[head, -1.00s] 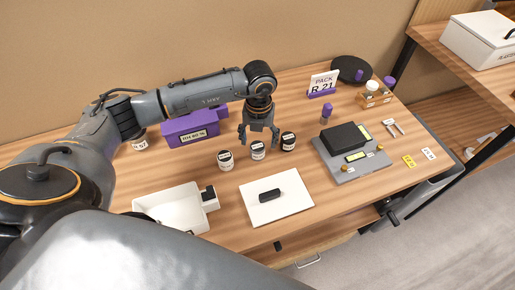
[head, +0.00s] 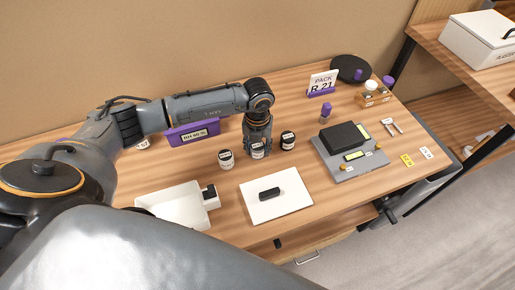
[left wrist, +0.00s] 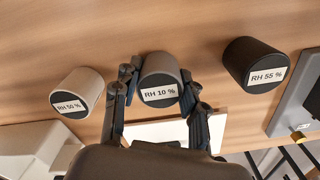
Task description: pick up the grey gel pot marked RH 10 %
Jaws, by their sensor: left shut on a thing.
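The grey gel pot marked RH 10 % (left wrist: 160,80) stands upright between the fingers of my left gripper (left wrist: 158,100) in the left wrist view. The fingers are shut on its sides. In the head view my left gripper (head: 258,148) is down at the table, and the RH 10 % pot (head: 257,152) is partly hidden by the fingers. A paler pot marked RH 50 % (left wrist: 78,92) stands to its left, and a black pot marked RH 55 % (left wrist: 253,64) to its right. My right gripper is not in view.
A white board (head: 288,208) with a small black block (head: 269,193) lies in front of the pots. A white tray (head: 165,207) stands front left, a purple box (head: 192,134) behind left, and a grey device (head: 349,172) to the right.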

